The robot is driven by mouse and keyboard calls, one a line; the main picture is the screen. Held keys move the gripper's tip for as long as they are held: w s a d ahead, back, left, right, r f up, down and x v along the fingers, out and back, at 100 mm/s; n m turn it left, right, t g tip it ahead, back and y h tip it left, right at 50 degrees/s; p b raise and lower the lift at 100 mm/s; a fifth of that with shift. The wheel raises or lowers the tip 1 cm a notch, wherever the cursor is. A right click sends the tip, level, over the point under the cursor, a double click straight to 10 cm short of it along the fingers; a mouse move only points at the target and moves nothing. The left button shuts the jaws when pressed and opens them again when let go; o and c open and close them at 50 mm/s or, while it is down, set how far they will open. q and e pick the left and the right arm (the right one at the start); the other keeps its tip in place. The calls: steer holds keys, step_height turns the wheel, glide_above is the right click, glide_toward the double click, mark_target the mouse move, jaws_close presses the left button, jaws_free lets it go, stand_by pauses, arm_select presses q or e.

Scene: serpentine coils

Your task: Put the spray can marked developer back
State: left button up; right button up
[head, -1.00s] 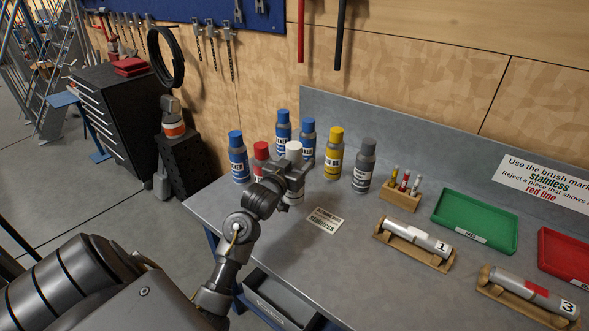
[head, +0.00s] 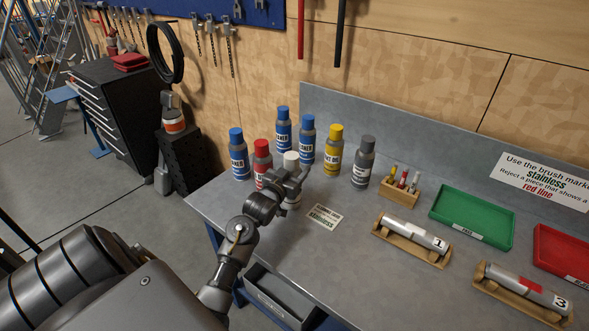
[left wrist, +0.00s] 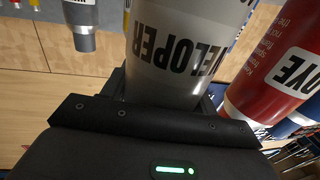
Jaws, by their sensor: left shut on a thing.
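The spray can marked developer (left wrist: 172,58) fills the middle of the left wrist view, its lettering facing the camera. In the head view its white cap (head: 291,158) shows above my left gripper (head: 289,184), which is shut on its body. The can looks upright at the front of the group of cans. I cannot tell whether its base touches the bench. The red dye can (head: 262,157) stands close to its left; it also shows at the right of the left wrist view (left wrist: 280,70). My right gripper is not in view.
Several blue-capped cans (head: 238,155) stand behind and left. A yellow can (head: 332,153) and a grey can (head: 363,164) stand to the right. A stainless label card (head: 325,217) lies on the grey bench (head: 330,260). Marker block (head: 399,192) and green tray (head: 470,220) are farther right.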

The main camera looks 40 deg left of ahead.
arm_select(q)
steer(key=o, duration=1.3)
steer(key=shift+f, duration=0.1)
steer(key=shift+c, duration=0.2)
steer(key=o, duration=0.4)
steer(key=shift+s+d+r+b, duration=0.1)
steer(key=shift+s+d+b, duration=0.3)
steer(key=shift+s, duration=1.55)
steer(key=shift+s+d+r+b, duration=0.1)
steer(key=shift+s+d+b, duration=0.3)
steer(key=shift+s, duration=1.6)
steer(key=shift+s+d+b, duration=0.3)
steer(key=shift+s+b, duration=0.2)
steer(key=shift+s, duration=1.45)
